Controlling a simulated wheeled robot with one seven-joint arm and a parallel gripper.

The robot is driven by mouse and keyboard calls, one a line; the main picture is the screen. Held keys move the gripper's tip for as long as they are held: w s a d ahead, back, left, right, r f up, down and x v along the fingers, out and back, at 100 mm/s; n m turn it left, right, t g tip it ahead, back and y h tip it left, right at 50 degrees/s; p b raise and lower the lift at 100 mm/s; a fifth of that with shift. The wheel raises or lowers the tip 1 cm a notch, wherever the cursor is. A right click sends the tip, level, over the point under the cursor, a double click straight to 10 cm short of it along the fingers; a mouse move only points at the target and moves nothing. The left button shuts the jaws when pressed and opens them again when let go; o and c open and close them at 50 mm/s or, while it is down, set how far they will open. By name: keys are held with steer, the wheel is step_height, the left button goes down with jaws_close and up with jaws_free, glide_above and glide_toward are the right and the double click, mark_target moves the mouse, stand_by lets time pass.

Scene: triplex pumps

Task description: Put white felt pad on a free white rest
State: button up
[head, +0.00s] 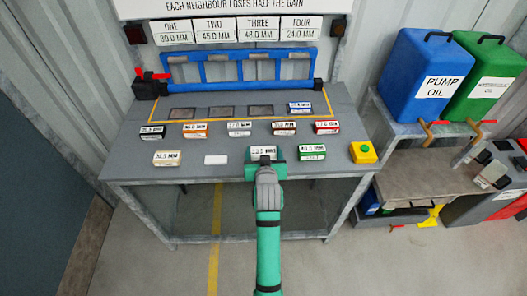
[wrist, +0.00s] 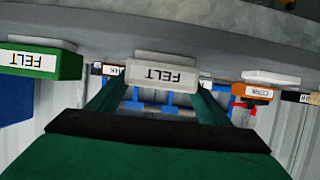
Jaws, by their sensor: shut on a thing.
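My gripper (head: 265,168) is at the front edge of the grey bench, shut on a white felt pad (head: 263,153). In the wrist view, which is upside down, the pad (wrist: 162,73) sits between the fingers with its FELT label facing the camera. Whether it touches the bench top is hard to tell. A flat white rest (head: 215,160) lies bare on the bench just left of my gripper. It also shows in the wrist view (wrist: 271,77). Another white block (head: 168,158) with a millimetre label stands further left.
A green block (head: 312,152) stands close right of my gripper, and a yellow button box (head: 363,152) beyond it. Several labelled blocks form a row behind, including a white one (head: 239,128). A blue rack (head: 240,68) stands at the back of the bench (head: 120,165).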

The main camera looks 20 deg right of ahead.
steer(key=o, duration=1)
steer(key=shift+o, duration=0.2)
steer(key=shift+w, duration=0.1)
steer(key=v, duration=1.2)
steer(key=s+a+f+n+t+y, duration=0.1)
steer(key=s+a+f, duration=0.4)
steer(key=s, duration=0.3)
steer(key=s+a+f+n+y, duration=0.1)
steer(key=s+a+f, duration=0.45)
steer(key=s, duration=0.25)
steer(key=s+a+r+y, duration=0.1)
steer(key=s+a, duration=0.2)
steer(key=s, duration=0.6)
steer(key=s+a+r+n+t, duration=0.1)
steer(key=s+a+r, duration=0.1)
steer(key=s, duration=0.7)
steer(key=shift+s+a+r+y, duration=0.3)
steer(key=shift+a+y, duration=0.1)
steer(key=shift+a, duration=0.15)
